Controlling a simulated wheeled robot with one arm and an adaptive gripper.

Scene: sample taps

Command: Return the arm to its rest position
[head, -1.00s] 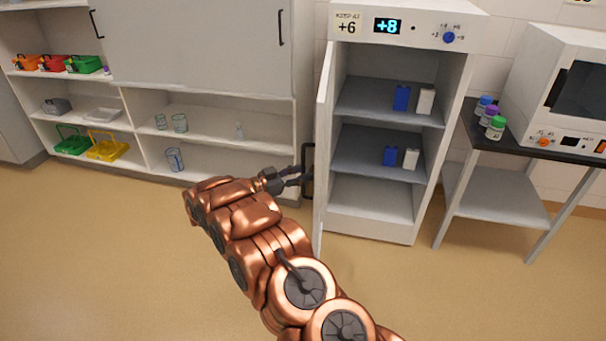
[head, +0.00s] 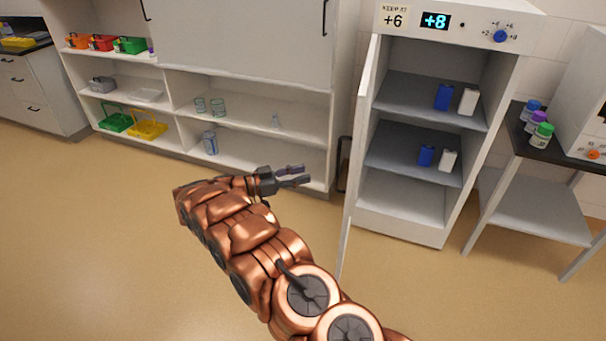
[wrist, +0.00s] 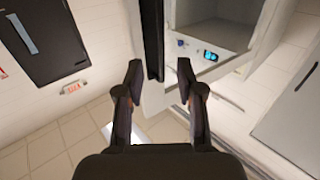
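My gripper (head: 296,176) is at the end of my copper arm, in front of the low shelves and left of the open fridge door (head: 358,160). Its two fingers are apart with nothing between them. In the wrist view my gripper (wrist: 160,75) also shows spread fingers, with the dark door handle (wrist: 152,38) beyond them. In the head view the handle (head: 343,165) stands to the right of the fingertips, with a gap between.
The fridge (head: 400,225) stands open with blue and white boxes on its shelves; its display reads +8. A side table (head: 535,205) with several bottles is at the right. Shelves (head: 250,105) hold baskets and glasses. The floor at left is clear.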

